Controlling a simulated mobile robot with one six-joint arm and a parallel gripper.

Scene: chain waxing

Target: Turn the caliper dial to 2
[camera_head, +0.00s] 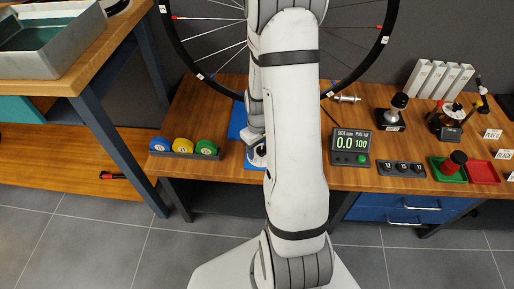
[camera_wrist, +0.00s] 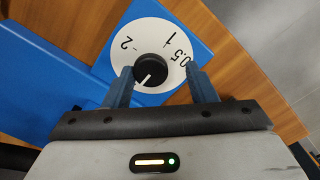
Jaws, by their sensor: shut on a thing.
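In the wrist view the caliper dial is a white disc (camera_wrist: 151,33) with a black round knob (camera_wrist: 151,67) on a blue plate. The marks 2, 1 and 0.5 show on the disc: 2 at the upper left, 1 at the upper right, 0.5 at the right. The knob's white line points down and slightly left, to none of these visible marks. My gripper (camera_wrist: 160,78) is shut on the knob, one finger on each side. The lower disc is partly covered by my fingers. In the head view my arm hides most of the dial.
Blue, yellow and green round pieces (camera_head: 182,147) sit in a holder at the left. A spoked wheel (camera_head: 391,20) stands behind. Green (camera_head: 441,172) and red (camera_head: 483,171) trays lie far right.

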